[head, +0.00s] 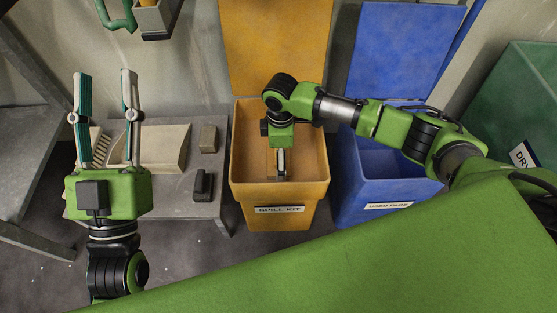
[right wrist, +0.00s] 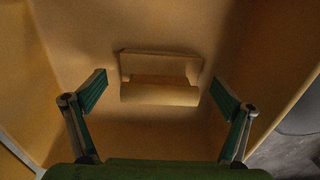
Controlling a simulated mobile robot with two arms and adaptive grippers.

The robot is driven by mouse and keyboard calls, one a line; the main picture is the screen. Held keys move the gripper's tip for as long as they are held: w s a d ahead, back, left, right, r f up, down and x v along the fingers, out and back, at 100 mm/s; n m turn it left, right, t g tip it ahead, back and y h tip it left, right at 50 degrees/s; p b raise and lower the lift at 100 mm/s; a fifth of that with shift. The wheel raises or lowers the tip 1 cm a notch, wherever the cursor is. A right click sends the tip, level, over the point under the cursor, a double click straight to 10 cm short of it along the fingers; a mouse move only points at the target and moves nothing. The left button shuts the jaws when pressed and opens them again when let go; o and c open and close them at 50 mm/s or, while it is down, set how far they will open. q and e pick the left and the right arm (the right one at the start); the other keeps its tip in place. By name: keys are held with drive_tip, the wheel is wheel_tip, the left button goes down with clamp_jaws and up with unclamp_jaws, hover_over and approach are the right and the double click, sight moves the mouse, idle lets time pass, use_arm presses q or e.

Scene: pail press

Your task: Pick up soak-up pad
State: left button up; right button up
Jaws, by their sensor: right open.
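The soak-up pad (right wrist: 160,95) shows in the right wrist view as a pale tan, folded-looking piece at the bottom of the yellow spill kit bin (head: 312,190). My right gripper (right wrist: 159,90) is open inside this bin, with one finger on each side of the pad in the picture. The fingers appear apart from the pad, and their height above it is hard to tell. In the head view my right gripper (head: 280,163) points down into the bin and the pad is not clearly seen. My left gripper (head: 105,82) is open and empty at the left.
The yellow bin's raised lid (head: 278,50) stands behind it, and its walls surround my right gripper. A blue bin (head: 366,180) stands close at the right. A grey bench (head: 175,188) at the left holds a tray (head: 160,158) and small blocks (head: 207,138).

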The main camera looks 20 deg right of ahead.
drive_tip(key=shift+f, duration=0.15)
drive_tip(key=c, duration=1.6)
use_arm(q)
drive_tip(key=shift+s+r, duration=0.2)
drive_tip(key=shift+r, duration=0.05)
use_arm(e)
drive_tip(key=shift+s, duration=0.1)
drive_tip(key=shift+c, duration=0.2)
